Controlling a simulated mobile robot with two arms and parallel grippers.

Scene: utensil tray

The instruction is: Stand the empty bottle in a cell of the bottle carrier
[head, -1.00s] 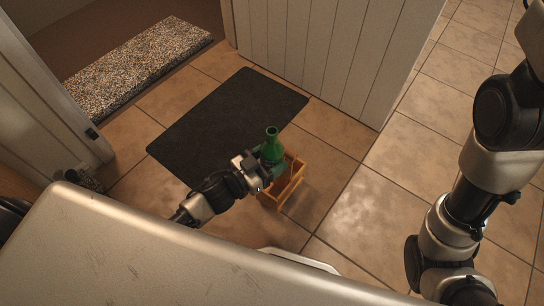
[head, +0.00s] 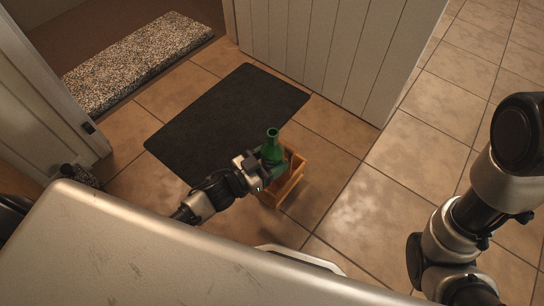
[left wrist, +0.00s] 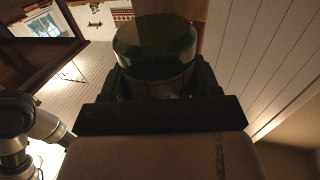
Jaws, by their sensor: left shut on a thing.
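The green bottle (head: 272,150) is upright, neck up, at the left end of the wooden bottle carrier (head: 291,186) in the head view. My left gripper (head: 262,171) is shut on the bottle from the left side. The bottle's lower part is hidden by the gripper and carrier, so I cannot tell how deep it sits in a cell. In the left wrist view the dark green bottle (left wrist: 155,45) fills the space between the fingers. My right arm shows at the right of the head view, but its gripper is not visible.
The carrier stands on the tiled floor beside a dark mat (head: 215,120). A white panelled wall (head: 320,50) rises behind. A speckled mat (head: 140,60) lies at the back left. Open tiles (head: 400,170) lie to the right.

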